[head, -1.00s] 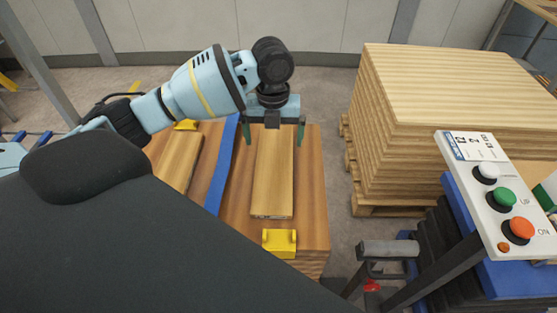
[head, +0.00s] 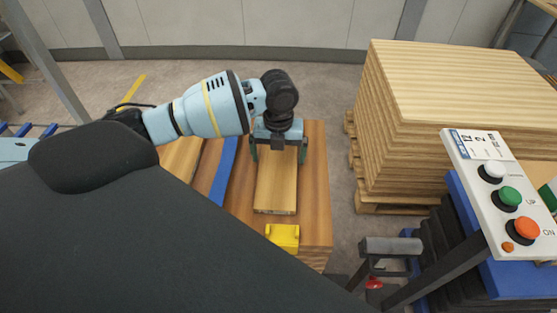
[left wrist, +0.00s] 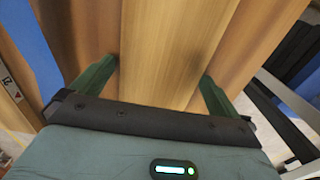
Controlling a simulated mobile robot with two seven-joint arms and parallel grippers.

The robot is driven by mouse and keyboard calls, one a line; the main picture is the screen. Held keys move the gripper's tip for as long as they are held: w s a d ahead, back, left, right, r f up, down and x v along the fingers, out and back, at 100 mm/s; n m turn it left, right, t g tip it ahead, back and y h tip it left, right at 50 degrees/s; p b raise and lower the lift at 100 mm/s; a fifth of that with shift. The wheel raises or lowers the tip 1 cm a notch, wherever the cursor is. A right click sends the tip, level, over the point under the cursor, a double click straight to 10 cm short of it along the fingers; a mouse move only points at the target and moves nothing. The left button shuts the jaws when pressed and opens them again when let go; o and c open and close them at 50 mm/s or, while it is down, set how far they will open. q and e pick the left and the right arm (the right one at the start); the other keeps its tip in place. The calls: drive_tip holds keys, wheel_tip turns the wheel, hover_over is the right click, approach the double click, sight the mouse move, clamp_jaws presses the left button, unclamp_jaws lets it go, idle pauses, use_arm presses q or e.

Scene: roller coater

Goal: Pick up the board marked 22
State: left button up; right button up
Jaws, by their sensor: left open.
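A light wooden board (head: 276,192) lies lengthwise on a darker wooden stack (head: 316,215); no number on it is legible in the head view. My left gripper (head: 279,157) is open above the board's far part, with one green finger on each side of it. In the left wrist view the board (left wrist: 178,40) runs between the two open fingers of the gripper (left wrist: 157,75), with a gap on both sides. Whether the fingertips reach below the board's top face I cannot tell. My right gripper is not in view.
A yellow stop block (head: 283,237) sits at the stack's near edge. A blue strip (head: 224,172) separates this board from another board (head: 181,158) on the left. A tall pallet of boards (head: 455,95) and a button panel (head: 503,190) stand on the right.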

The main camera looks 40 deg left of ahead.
sight(278, 158)
use_arm(q)
drive_tip(key=shift+c, duration=0.3)
drive_tip(key=c, duration=1)
drive_tip(key=shift+r, duration=0.1)
drive_tip(key=shift+r, duration=0.15)
drive_tip(key=shift+r, duration=0.25)
wheel_tip(278, 158, up, 3)
drive_tip(key=s+a, duration=0.1)
drive_tip(key=s, duration=0.4)
drive_tip(key=s+a, duration=0.1)
drive_tip(key=s, duration=0.4)
drive_tip(key=s+a+r, duration=0.1)
drive_tip(key=s, duration=0.4)
drive_tip(key=shift+s+r+p, duration=0.1)
drive_tip(key=shift+s+p, duration=0.2)
drive_tip(key=shift+s, duration=0.05)
